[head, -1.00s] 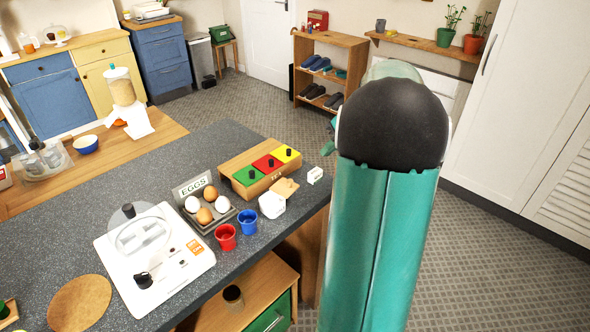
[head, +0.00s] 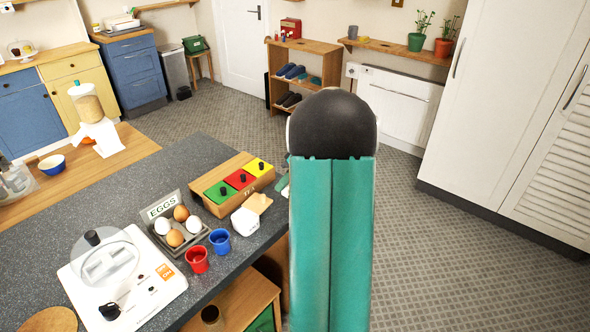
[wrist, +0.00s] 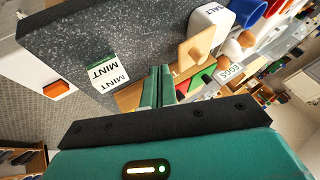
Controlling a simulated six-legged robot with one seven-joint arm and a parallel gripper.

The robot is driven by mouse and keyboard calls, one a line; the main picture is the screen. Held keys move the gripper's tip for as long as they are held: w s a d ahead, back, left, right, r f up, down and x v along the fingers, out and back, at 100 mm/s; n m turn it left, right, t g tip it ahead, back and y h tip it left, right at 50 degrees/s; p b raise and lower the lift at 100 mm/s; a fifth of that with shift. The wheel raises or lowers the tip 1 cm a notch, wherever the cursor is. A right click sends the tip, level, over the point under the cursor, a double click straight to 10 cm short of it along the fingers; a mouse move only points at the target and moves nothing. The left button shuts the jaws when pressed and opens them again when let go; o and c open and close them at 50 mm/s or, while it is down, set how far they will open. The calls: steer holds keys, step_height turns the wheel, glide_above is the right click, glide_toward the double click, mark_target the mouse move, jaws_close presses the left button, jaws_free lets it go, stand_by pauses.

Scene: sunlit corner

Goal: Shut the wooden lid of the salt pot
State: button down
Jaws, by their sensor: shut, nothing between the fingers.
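The white salt pot (head: 245,221) stands near the counter's right edge. Its wooden lid (head: 257,203) is open, swung back on the far side of the pot. In the wrist view, which is turned sideways, the pot (wrist: 210,22) bears the word SALT and the lid (wrist: 196,46) juts out from it. My gripper (wrist: 158,84) is shut and empty, with its fingertips near the lid but apart from it. In the head view my arm hides most of the gripper.
A box with green, red and yellow lids (head: 232,198) stands behind the pot. Red (head: 197,260) and blue (head: 220,241) cups and an egg tray (head: 212,228) are close by. A MINT box (wrist: 104,72) sits near the counter edge in the wrist view.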

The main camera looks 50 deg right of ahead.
mark_target(257, 200)
steer(key=a, duration=0.3)
steer(key=shift+s+r, duration=0.1)
steer(key=shift+r, duration=0.25)
steer(key=shift+w+a+f, duration=0.1)
steer(key=shift+w+a, duration=0.1)
steer(key=shift+a, duration=0.1)
steer(key=shift+s+a, duration=0.1)
